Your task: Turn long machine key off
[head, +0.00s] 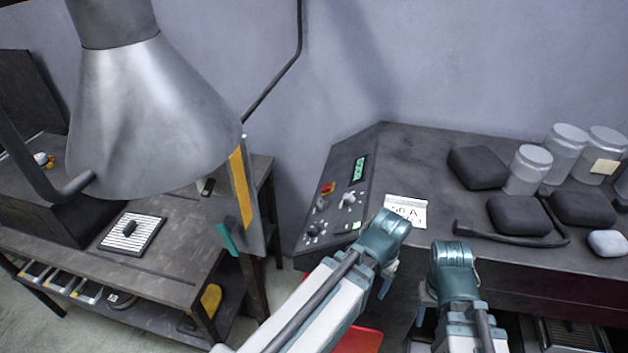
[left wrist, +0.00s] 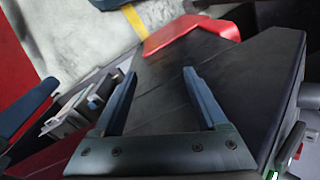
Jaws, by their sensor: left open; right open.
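The machine's control panel (head: 343,175) slopes at the left end of the dark bench in the head view. It carries a red-and-yellow switch (head: 327,188), a small grey key-like switch (head: 322,203), a light knob (head: 348,198) and a lit green display (head: 359,169). I cannot tell for sure which part is the long key or how it is turned. My left gripper (head: 385,284) hangs low, right of and below the panel, touching no control. In the left wrist view it is open and empty (left wrist: 158,73). My right gripper (head: 428,297) is open, right of the left one.
A white label card (head: 406,211) lies on the bench top. Dark pads (head: 478,167), grey jars (head: 529,169) and a black hose (head: 510,241) fill its right side. A metal hood (head: 150,110) hangs over the left workbench (head: 180,285). A red object (left wrist: 185,35) is near the left gripper.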

